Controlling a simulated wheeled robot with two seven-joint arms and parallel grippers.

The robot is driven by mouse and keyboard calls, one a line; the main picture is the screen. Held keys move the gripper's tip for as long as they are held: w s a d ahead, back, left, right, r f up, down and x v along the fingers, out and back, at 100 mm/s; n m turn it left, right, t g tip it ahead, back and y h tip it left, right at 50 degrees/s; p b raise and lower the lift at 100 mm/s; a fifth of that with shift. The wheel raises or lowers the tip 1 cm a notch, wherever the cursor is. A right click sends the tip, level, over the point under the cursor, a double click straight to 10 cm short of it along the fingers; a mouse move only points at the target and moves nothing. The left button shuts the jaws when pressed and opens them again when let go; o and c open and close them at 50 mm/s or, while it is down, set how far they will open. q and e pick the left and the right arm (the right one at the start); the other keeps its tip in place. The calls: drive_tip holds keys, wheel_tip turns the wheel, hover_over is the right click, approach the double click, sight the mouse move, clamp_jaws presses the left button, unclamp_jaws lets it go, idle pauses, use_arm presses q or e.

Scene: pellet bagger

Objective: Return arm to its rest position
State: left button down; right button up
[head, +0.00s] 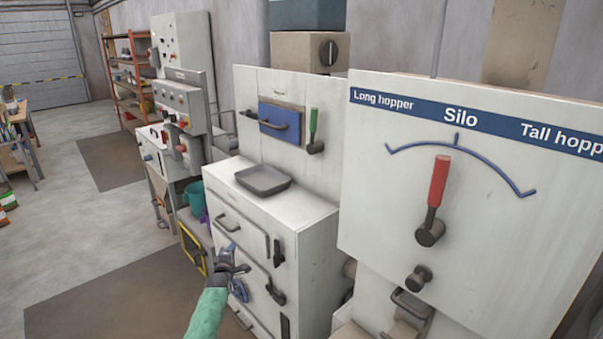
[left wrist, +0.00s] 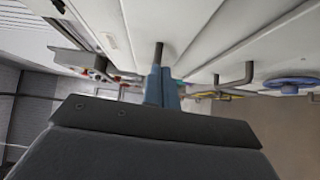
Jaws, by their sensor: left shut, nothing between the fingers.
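My left gripper (head: 229,259) is in the lower middle of the head view, at the end of my green-sleeved arm. It is shut and empty, in front of the white cabinet (head: 316,236) with its drawers and handles. In the left wrist view its blue-grey fingers (left wrist: 163,88) are together, close to a white panel with dark handles. I cannot tell whether the fingertips touch anything. My right gripper is not in view.
The silo panel (head: 375,180) with a red-handled lever (head: 438,182) stands at the right. A grey tray (head: 263,180) sits on the cabinet top. A blue handwheel (head: 239,290) is just below the gripper. The floor to the left (head: 70,225) is mostly clear.

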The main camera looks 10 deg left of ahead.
use_arm(q)
drive_tip(key=s+d+f+m+g+h, duration=0.1)
drive_tip(key=s+d+f+m+g, duration=0.4)
drive_tip(key=s+m, duration=0.35)
drive_tip(key=s+d+f+m+g, duration=0.4)
drive_tip(key=s+d+m, duration=0.2)
drive_tip(key=s+m, duration=0.3)
drive_tip(key=s+d+f+m+g, duration=0.1)
drive_tip(key=s+f, duration=0.7)
drive_tip(key=s, duration=0.9)
drive_tip(key=s+d+f+g, duration=0.4)
drive_tip(key=s+f, duration=0.5)
drive_tip(key=s, duration=0.8)
drive_tip(key=s+d+f+m+g+h, duration=0.1)
drive_tip(key=s+d+f, duration=0.3)
drive_tip(key=s+f, duration=0.5)
drive_tip(key=s+g, duration=0.1)
drive_tip(key=s, duration=0.7)
drive_tip(key=shift+s+m+g, duration=0.3)
drive_tip(key=shift+m, duration=0.05)
drive_tip(key=shift+w+d, duration=0.1)
drive_tip(key=shift+d, duration=0.05)
